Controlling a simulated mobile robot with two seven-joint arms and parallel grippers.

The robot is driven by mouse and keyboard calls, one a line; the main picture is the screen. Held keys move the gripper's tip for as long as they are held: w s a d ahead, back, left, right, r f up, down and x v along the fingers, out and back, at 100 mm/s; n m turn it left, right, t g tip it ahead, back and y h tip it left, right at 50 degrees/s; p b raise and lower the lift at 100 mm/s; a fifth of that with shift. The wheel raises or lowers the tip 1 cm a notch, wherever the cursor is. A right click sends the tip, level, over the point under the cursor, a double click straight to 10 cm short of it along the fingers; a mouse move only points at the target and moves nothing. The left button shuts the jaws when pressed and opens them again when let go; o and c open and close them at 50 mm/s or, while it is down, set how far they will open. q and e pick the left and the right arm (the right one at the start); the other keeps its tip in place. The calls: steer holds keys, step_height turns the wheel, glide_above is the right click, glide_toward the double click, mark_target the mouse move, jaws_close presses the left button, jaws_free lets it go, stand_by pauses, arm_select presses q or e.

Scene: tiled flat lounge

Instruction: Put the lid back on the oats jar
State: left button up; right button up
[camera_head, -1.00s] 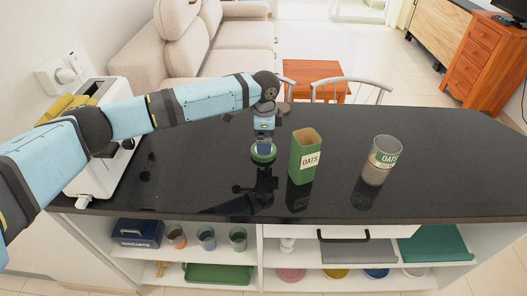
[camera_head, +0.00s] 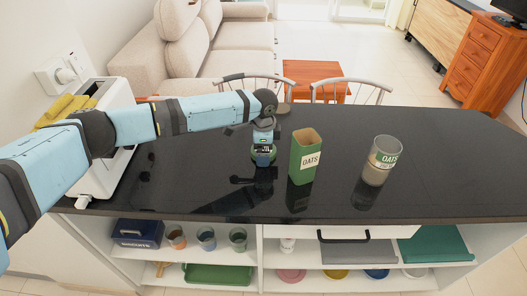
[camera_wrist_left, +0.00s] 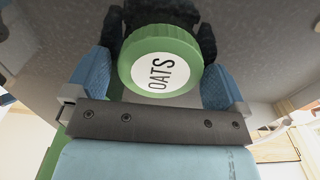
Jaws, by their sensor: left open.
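The oats jar (camera_head: 374,173) is clear glass with a green and white OATS label. It stands without a lid at the right on the black counter, with some oats inside. The round green lid (camera_wrist_left: 185,40) with a white OATS disc shows between the two fingers in the left wrist view. In the head view the lid (camera_head: 273,155) is mostly hidden by my left gripper (camera_head: 263,153), which is low at the counter. The left gripper (camera_wrist_left: 160,45) is open with a finger on each side of the lid; I cannot tell whether they touch it. My right gripper is not in view.
A tall green open-topped OATS carton (camera_head: 303,158) stands between the lid and the jar. A white toaster (camera_head: 100,170) is at the left. The black counter (camera_head: 440,150) is clear to the right of the jar. Shelves below hold several cups and dishes.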

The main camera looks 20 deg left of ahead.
arm_select(q)
steer(key=c, duration=0.8)
steer(key=shift+r, duration=0.15)
step_height(320, 180, up, 20)
steer(key=shift+p, duration=0.45)
